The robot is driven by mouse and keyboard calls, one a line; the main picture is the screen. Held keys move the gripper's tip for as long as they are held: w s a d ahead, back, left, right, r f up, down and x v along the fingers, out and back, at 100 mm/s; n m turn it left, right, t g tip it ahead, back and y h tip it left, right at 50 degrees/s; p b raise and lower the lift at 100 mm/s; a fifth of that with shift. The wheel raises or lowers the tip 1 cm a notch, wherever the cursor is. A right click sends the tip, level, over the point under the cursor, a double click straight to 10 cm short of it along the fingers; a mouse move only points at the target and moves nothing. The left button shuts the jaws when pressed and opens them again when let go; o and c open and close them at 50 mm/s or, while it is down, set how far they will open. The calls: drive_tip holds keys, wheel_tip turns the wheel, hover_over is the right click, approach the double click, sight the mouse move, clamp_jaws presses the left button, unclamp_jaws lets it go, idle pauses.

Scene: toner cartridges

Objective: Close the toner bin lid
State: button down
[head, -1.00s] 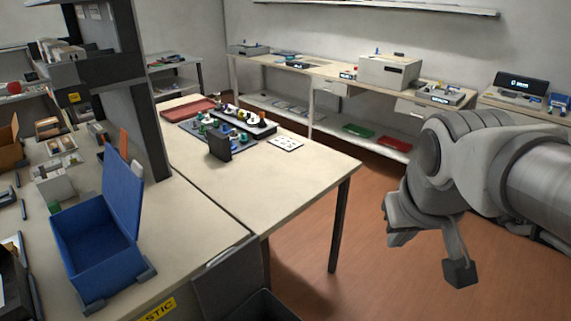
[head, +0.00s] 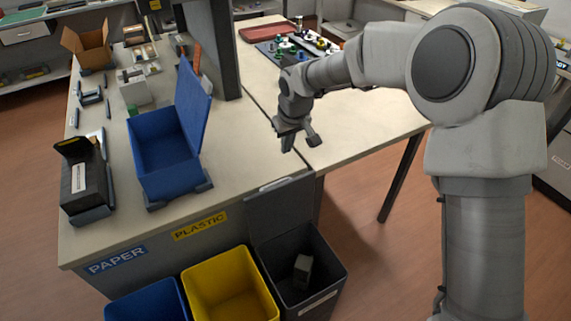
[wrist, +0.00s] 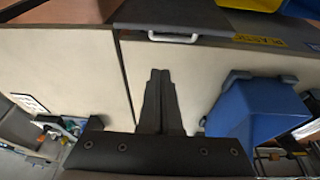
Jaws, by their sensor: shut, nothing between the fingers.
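A dark grey bin (head: 335,275) stands on the floor beside the table, with a label on its front too small to read. Its lid (head: 280,207) is open, raised against the table side, with a pale handle (head: 275,184) at the top edge. A grey block (head: 302,270) lies inside the bin. My gripper (head: 298,142) is above the table edge, a little above and behind the lid, touching nothing. In the wrist view its fingers (wrist: 160,75) are together and empty; the lid handle (wrist: 173,38) shows beyond them.
A yellow bin (head: 228,280) and a blue bin (head: 150,303) stand left of the dark bin. A blue box (head: 165,150) with an open lid is on the table, left of my gripper. The floor (head: 385,260) to the right is clear.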

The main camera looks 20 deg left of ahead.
drive_tip(key=a+x, duration=0.1)
drive_tip(key=x, duration=0.3)
drive_tip(key=s+a+x, duration=0.1)
drive_tip(key=x, duration=0.4)
drive_tip(key=a+x, duration=0.1)
drive_tip(key=x, duration=0.3)
drive_tip(key=shift+s+f, duration=0.25)
drive_tip(key=s+d, duration=0.2)
drive_tip(key=d, duration=0.1)
drive_tip(key=shift+s, duration=0.2)
